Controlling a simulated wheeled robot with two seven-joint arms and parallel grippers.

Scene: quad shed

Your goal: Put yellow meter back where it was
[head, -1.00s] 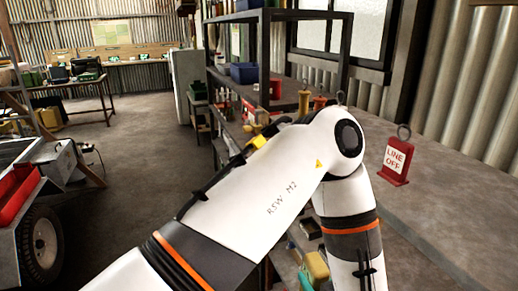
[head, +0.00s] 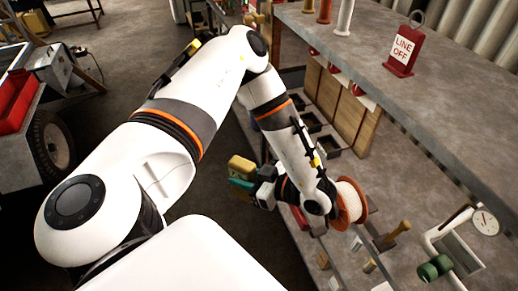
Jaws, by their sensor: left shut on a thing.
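The yellow meter (head: 241,166) is a small yellow block in the middle of the head view, with a teal part just below it. My left gripper (head: 259,186) is at the end of the bent left arm, beside the meter and shut on it. The meter is off the shelf's left edge, over the dark floor. My wrist and the gripper body hide part of the grip. My right gripper is not in view.
The lower shelf (head: 345,235) holds a reel of white line (head: 349,203), a wooden-handled tool (head: 398,232), dark trays (head: 325,143) and a dial device (head: 485,221). The upper shelf (head: 400,95) bears a red LINE OFF sign (head: 403,50).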

